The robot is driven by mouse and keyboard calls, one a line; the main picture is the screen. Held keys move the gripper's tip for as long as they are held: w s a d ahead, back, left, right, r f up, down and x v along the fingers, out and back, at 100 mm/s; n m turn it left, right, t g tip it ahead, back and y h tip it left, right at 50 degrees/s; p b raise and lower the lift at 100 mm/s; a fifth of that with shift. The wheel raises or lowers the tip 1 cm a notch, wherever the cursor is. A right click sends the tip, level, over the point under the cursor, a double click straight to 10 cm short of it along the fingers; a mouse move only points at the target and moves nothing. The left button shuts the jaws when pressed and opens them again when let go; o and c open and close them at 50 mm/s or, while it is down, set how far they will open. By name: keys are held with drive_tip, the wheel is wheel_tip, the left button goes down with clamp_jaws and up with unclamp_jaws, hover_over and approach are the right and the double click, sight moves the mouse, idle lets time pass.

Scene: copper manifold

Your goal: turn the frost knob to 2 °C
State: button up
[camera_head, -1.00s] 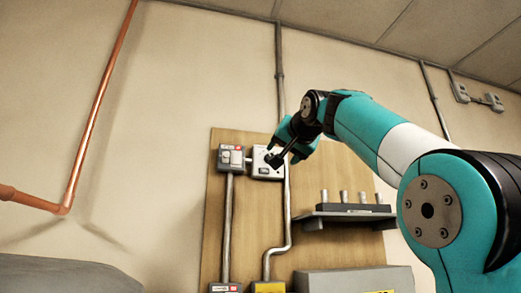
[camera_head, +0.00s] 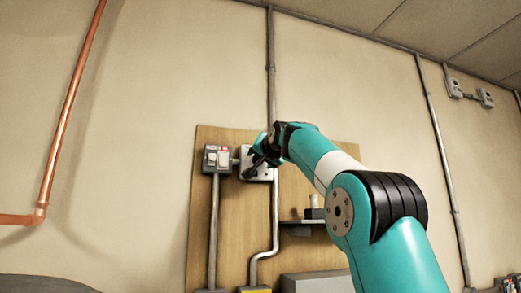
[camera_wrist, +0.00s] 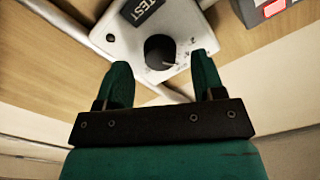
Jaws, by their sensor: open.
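The frost knob (camera_wrist: 160,51) is a round black knob on a white box (camera_wrist: 122,42) with small dial marks beside it. A dark TEST label (camera_wrist: 141,10) is on the same box. My gripper (camera_wrist: 163,68) is open in the wrist view, one green finger on each side of the knob and slightly short of it. No contact shows. In the head view my gripper (camera_head: 255,168) is in front of the white box (camera_head: 244,157) and hides the knob and part of the box. The knob's exact setting is too small to read.
A grey switch box (camera_head: 216,159) is mounted just left of the white box on the wooden board (camera_head: 236,225). Conduits run above and below. A shelf (camera_head: 300,223) with small items is at lower right, partly behind my arm. A copper pipe (camera_head: 67,117) runs at far left.

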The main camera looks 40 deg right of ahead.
drive_tip(key=shift+x, duration=0.9)
drive_tip(key=c, duration=0.9)
drive_tip(key=shift+c, duration=0.2)
drive_tip(key=shift+n, duration=3)
drive_tip(key=o, duration=0.9)
